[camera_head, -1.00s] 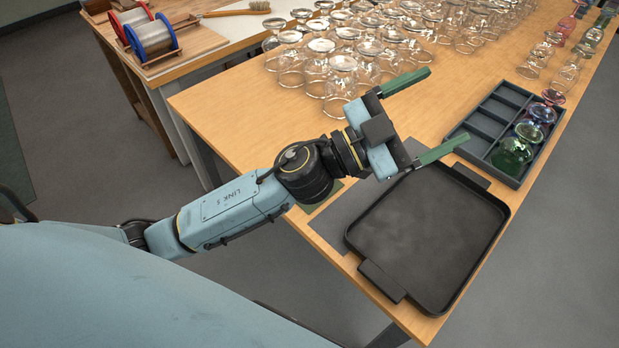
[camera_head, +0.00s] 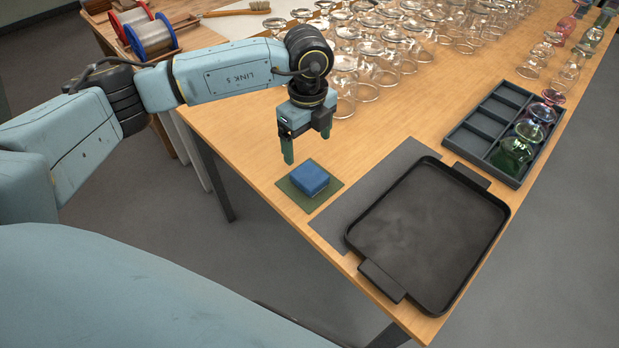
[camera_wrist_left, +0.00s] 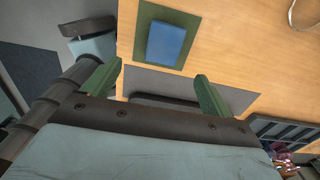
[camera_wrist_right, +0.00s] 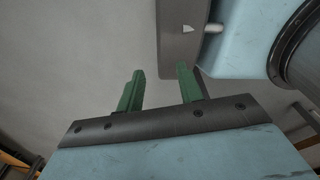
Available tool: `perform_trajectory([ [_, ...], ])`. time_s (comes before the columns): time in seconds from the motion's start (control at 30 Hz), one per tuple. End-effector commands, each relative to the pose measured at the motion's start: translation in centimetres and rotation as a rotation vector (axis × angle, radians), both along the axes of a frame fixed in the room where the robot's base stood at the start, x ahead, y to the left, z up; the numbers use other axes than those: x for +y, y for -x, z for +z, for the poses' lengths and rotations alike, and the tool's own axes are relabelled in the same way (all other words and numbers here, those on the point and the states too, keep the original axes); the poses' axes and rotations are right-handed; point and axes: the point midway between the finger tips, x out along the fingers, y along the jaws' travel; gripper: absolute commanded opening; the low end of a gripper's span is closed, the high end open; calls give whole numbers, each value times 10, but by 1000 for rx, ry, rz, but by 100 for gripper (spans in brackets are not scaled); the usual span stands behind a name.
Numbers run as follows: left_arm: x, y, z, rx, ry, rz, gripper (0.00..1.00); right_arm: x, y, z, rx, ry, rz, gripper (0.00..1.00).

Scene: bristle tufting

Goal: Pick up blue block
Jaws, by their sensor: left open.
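The blue block (camera_head: 310,177) lies on a dark green square mat (camera_head: 331,195) near the table's left front edge. My left gripper (camera_head: 307,143) points down, above and just behind the block. It is open and empty, apart from the block. In the left wrist view the block (camera_wrist_left: 166,43) lies on its mat (camera_wrist_left: 146,18) beyond the two spread green fingers (camera_wrist_left: 154,86). My right gripper shows only in the right wrist view (camera_wrist_right: 160,78); its fingers are apart with nothing between them.
A black tray (camera_head: 428,235) lies on a grey mat (camera_head: 352,205) right of the block. A compartment rack (camera_head: 472,153) holds a few coloured glasses. Many clear glasses (camera_head: 385,45) stand behind my left gripper. Bare wood lies between mat and glasses.

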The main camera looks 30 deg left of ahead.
Motion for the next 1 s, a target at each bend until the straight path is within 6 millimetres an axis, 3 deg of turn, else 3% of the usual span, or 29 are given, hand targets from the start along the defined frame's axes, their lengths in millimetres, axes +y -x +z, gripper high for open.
perform_trajectory([
  [0.1, 0, 1, -27, 7, 1, -2, 85, 0, -1, -3, -1, 0, 1, 36],
  [0.3, -2, 1, -60, 4, 4, -4, 85, -1, -1, -7, -2, 2, 2, 36],
  [0.57, -1, -2, -80, 3, 4, -6, 85, -7, -2, -9, -2, 9, 5, 36],
  [0.8, 0, -8, -115, 5, 6, -6, 85, -12, 0, -15, 1, 15, 9, 36],
  [1.0, 0, -8, -123, 2, 6, -6, 85, -18, 0, -15, 3, 24, 11, 36],
])
